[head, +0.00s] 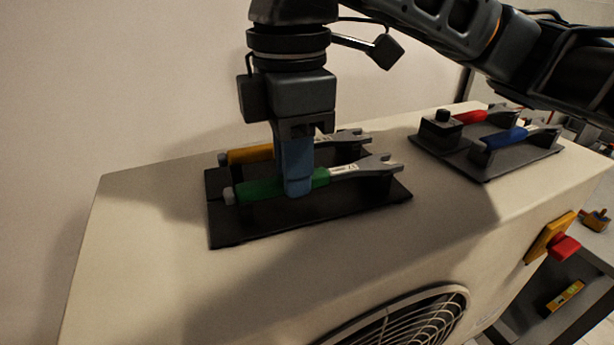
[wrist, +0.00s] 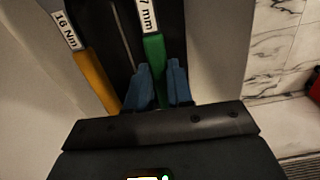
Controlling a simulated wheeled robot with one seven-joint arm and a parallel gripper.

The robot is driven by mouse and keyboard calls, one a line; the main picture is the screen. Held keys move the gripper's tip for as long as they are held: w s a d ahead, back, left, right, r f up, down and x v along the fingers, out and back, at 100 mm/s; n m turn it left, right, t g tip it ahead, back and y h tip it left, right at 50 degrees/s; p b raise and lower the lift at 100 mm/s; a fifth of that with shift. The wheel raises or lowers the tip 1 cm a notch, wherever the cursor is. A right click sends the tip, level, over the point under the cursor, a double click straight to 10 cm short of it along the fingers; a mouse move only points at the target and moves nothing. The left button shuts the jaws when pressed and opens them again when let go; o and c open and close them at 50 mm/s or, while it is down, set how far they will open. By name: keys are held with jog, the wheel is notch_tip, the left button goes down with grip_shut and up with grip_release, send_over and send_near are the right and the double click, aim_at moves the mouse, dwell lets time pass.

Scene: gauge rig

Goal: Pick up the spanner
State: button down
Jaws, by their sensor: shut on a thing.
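The green-handled spanner (head: 258,190) lies along the front of a black holder (head: 330,222) on top of the pale cabinet, its open-ended grey head to the right. In the wrist view its green handle (wrist: 154,58) carries a white label, partly cut off, ending in "7 mm". My gripper (head: 298,190) points down with its blue fingers on either side of the green handle, shut on it. The spanner appears to rest in the holder still; I cannot tell any gap under it.
A yellow-handled tool (head: 250,155), labelled "16 Nm" in the wrist view, lies close behind, parallel. A second holder (head: 480,166) at the right bears a red-handled tool (head: 470,117) and a blue-handled tool (head: 504,138). A fan grille (head: 410,322) is in the cabinet's front.

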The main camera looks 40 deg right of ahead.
jog(key=shift+r, duration=0.1)
jog(key=shift+r, duration=0.45)
jog(key=r, duration=0.3)
jog(key=shift+s+d+r, duration=0.3)
jog(key=shift+d, duration=0.1)
jog(key=s+d+r, duration=0.6)
jog(key=s+d, duration=0.1)
jog(key=d, duration=0.1)
jog(key=shift+r, duration=0.2)
jog(key=c, duration=1.6)
grip_release()
jog(key=shift+c, duration=0.2)
grip_shut()
jog(key=shift+s, duration=0.15)
